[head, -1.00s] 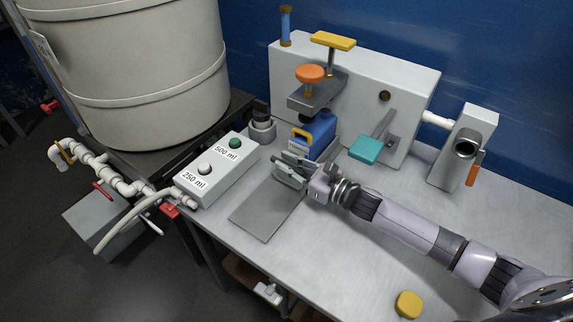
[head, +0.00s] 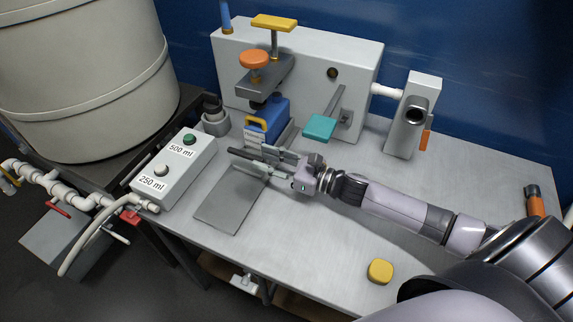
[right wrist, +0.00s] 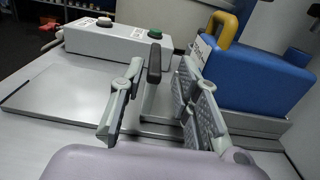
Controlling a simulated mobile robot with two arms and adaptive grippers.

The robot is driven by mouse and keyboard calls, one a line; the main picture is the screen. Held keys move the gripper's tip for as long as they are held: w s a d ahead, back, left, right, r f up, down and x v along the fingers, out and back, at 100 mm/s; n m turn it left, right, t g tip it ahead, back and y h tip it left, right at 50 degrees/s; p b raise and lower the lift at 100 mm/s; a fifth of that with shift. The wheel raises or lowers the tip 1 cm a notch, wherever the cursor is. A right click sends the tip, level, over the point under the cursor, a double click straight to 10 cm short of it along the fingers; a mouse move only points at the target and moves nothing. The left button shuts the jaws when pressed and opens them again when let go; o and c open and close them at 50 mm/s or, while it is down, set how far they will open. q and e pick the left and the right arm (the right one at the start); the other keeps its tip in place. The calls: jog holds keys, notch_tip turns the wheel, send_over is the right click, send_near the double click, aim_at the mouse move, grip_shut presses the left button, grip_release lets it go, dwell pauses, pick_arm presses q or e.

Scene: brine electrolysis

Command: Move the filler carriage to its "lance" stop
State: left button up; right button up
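A blue container with a yellow handle (head: 268,121) stands under the orange-knobbed clamp arm (head: 268,80) of a grey machine. It shows large at right in the right wrist view (right wrist: 250,75), on a low grey base. I cannot tell for sure which part is the filler carriage. A black-tipped upright grip (right wrist: 154,64) on a grey bracket rises in front of the container. My right gripper (head: 262,161) is open, low on the bench before the container. In the wrist view its fingers (right wrist: 155,100) stand on either side of the grip, with gaps. My left gripper is not in view.
A flat grey plate (head: 229,205) lies left of the gripper. Beyond it is a button box (head: 175,170) marked 250 ml and 500 ml. A teal lever (head: 320,127) juts from the machine. A yellow pad (head: 380,271) lies at the bench front. The bench right of centre is mostly clear.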

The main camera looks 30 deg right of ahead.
jog(key=v, duration=0.5)
jog(key=shift+s+d, duration=0.25)
jog(key=shift+s, duration=0.05)
